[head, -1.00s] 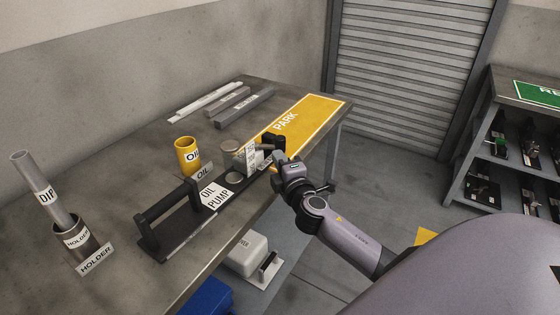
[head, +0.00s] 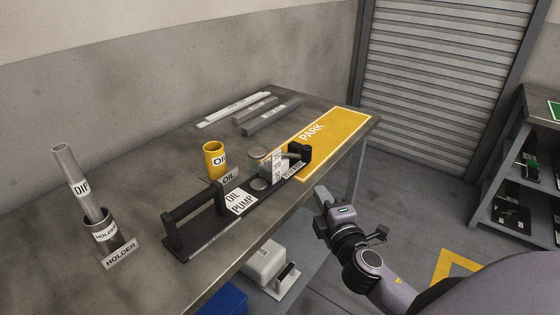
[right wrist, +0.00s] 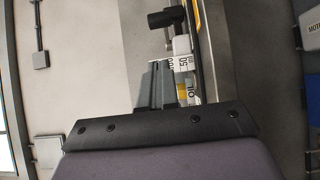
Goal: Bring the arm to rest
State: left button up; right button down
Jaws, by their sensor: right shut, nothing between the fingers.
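My right gripper (head: 322,197) is shut and empty. In the head view it stands beside the front edge of the table (head: 345,150), apart from the black oil pump (head: 205,232). In the right wrist view the shut fingers (right wrist: 155,85) point toward the pump's labelled block and black grip. My left gripper is not in the head view.
A yellow oil cup (head: 213,160), a holder (head: 107,238) with a DIP tube (head: 78,182) and several grey bars stand on the table. A shelf (head: 520,190) is at the right. Floor right of the table is open.

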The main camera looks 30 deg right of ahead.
jog(key=s+a+f+m+g+y+p, duration=0.4)
jog(key=s+a+f+m+g+y, duration=0.3)
jog(key=s+a+f+m, duration=0.5)
jog(key=s+a+f, duration=0.3)
jog(key=s+f, duration=0.1)
jog(key=s, duration=0.1)
jog(key=shift+f, duration=0.2)
